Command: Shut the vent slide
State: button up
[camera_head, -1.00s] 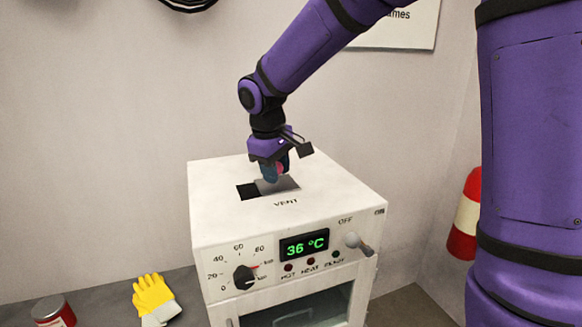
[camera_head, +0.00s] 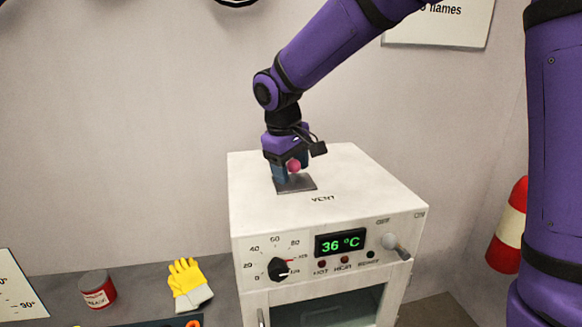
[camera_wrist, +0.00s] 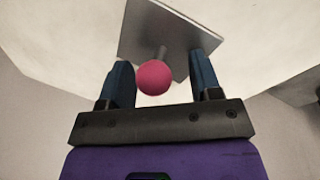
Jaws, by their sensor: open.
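The vent slide (camera_head: 297,185) is a grey metal plate on top of the white oven (camera_head: 335,205), by the VENT label. No dark opening shows beside the plate now. A pink ball knob (camera_head: 294,166) on a short stem stands on the plate; the plate (camera_wrist: 190,25) and the knob (camera_wrist: 153,77) also show in the wrist view. My gripper (camera_head: 287,172) points down over the plate. Its blue fingers (camera_wrist: 162,80) are apart, one on each side of the knob, with gaps between them and the knob.
The oven front has a dial (camera_head: 279,269), a 36 °C display (camera_head: 340,243) and a lever switch (camera_head: 395,244). Yellow gloves (camera_head: 188,283) and a red can (camera_head: 97,290) sit on the bench to the left. A red and white cylinder (camera_head: 508,228) is at right.

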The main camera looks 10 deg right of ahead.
notch_tip(320, 180, up, 11)
jog(key=s+a, duration=0.1)
jog(key=shift+a+f, duration=0.2)
jog(key=shift+a, duration=0.15)
jog(key=s+d+r+m+t, duration=0.2)
jog(key=s+d+r+m, duration=0.1)
jog(key=s+d, duration=0.95)
jog(key=s+d+f+m+t+y, duration=0.1)
jog(key=s+d+f+m, duration=0.1)
jog(key=s, duration=0.5)
jog(key=s+d+f+m+t, duration=0.1)
jog(key=s+d+f, duration=0.2)
jog(key=s, duration=0.3)
jog(key=shift+s+d+f+m+y, duration=0.15)
jog(key=shift+s+d+m+y, duration=0.2)
jog(key=shift+m+y, duration=0.05)
dwell(0.8)
jog(key=c, duration=0.4)
